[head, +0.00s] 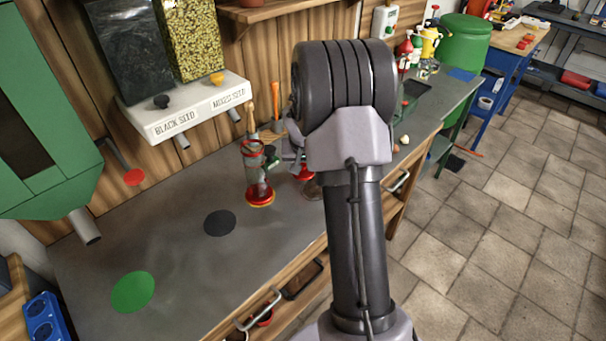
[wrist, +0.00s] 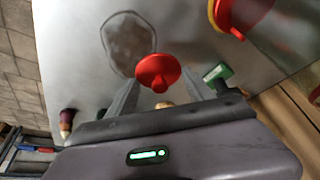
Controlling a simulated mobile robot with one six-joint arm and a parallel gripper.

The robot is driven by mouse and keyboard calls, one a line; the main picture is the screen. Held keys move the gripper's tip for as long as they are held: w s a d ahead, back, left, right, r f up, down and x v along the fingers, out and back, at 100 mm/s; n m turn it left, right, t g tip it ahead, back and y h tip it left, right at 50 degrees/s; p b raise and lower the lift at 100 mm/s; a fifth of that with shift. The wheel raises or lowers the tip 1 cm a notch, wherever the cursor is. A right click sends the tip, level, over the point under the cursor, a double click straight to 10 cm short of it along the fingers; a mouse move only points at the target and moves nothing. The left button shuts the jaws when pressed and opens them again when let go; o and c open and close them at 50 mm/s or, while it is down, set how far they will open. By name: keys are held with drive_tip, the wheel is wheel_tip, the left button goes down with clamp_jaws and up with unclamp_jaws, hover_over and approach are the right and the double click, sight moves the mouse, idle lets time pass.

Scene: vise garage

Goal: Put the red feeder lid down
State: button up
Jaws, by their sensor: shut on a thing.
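My gripper (wrist: 161,84) is shut on the red feeder lid (wrist: 157,71). The lid is round with a raised knob, and it sits between the two fingertips in the wrist view. In the head view the red lid (head: 305,174) shows partly behind my arm, over the grey workbench (head: 180,265). I cannot tell whether it touches the bench. A round grey-brown patch (wrist: 127,40) lies on the bench just beyond the lid. The clear feeder tube (head: 254,170) stands upright to the left of my gripper on a red and yellow base (head: 260,197), which also shows in the wrist view (wrist: 228,18).
A black disc (head: 219,223) and a green disc (head: 133,292) lie on the bench, with clear room around them. Black and mixed seed dispensers (head: 190,112) hang on the wall. A green-handled item (wrist: 216,73) is close beside one finger.

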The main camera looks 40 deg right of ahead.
sight(303, 172)
drive_tip(key=shift+f+b, duration=0.5)
drive_tip(key=shift+f, duration=1)
drive_tip(key=o, duration=1.3)
